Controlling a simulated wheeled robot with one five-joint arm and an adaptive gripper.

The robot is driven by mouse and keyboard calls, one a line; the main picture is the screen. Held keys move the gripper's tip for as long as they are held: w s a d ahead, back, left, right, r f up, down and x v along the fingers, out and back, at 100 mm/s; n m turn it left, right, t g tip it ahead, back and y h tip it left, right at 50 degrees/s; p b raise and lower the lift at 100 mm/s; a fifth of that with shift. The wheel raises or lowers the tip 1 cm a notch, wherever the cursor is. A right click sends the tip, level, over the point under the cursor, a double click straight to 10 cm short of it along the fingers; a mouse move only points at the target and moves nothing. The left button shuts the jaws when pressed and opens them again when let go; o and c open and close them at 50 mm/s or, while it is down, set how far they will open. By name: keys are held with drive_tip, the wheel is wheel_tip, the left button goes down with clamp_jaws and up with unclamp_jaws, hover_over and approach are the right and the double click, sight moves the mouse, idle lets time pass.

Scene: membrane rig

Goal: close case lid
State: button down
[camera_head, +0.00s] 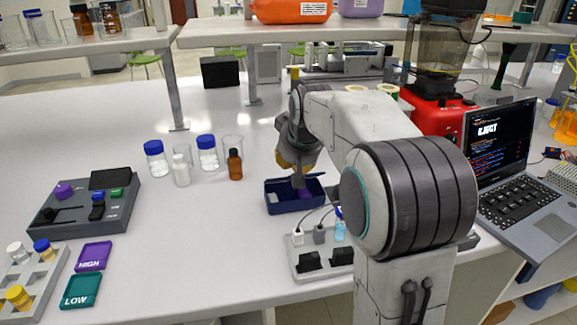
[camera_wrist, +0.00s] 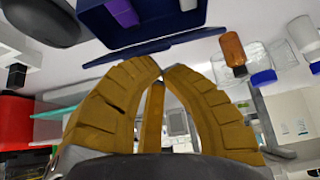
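The dark blue case (camera_head: 281,209) stands on the white bench in front of my arm, its top open. Inside show a purple item and a whitish one. In the wrist view the case (camera_wrist: 165,38) is at the top, with the purple item (camera_wrist: 122,12) in it. A thin dark blue strip (camera_wrist: 120,56), seemingly the lid seen nearly edge-on, runs along the case's near side there. My gripper (camera_wrist: 157,72) has its ochre fingertips together, just by this strip, with nothing visible between them. Contact with the strip cannot be told. In the head view the wrist partly hides the case's far side.
A brown bottle (camera_head: 235,164) and several blue-capped or clear jars stand left of the case. A power strip (camera_head: 303,262) with plugs lies close in front. A laptop (camera_head: 505,150) and a red-based machine (camera_head: 437,116) are at right. Bench between case and control box (camera_head: 85,205) is clear.

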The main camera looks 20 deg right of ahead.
drive_tip(key=shift+s+a+f+t+h+b, duration=0.2)
drive_tip(key=shift+s+f+t+b, duration=0.7)
drive_tip(key=shift+b, duration=2.05)
drive_tip(key=shift+s+a+f+t+h+b, duration=0.1)
drive_tip(key=shift+s+f+t+h+b, duration=0.35)
drive_tip(key=shift+t+b, duration=1.65)
drive_tip(key=s+f+g+b, duration=0.1)
drive_tip(key=b, duration=0.3)
drive_tip(key=shift+a+f+g+b, duration=0.1)
drive_tip(key=shift+f+g+b, duration=0.15)
drive_tip(key=shift+g+b, duration=0.15)
drive_tip(key=shift+s+f+y+b, duration=0.25)
drive_tip(key=shift+f+b, duration=0.35)
drive_tip(key=shift+b, duration=0.1)
drive_tip(key=shift+w, duration=0.1)
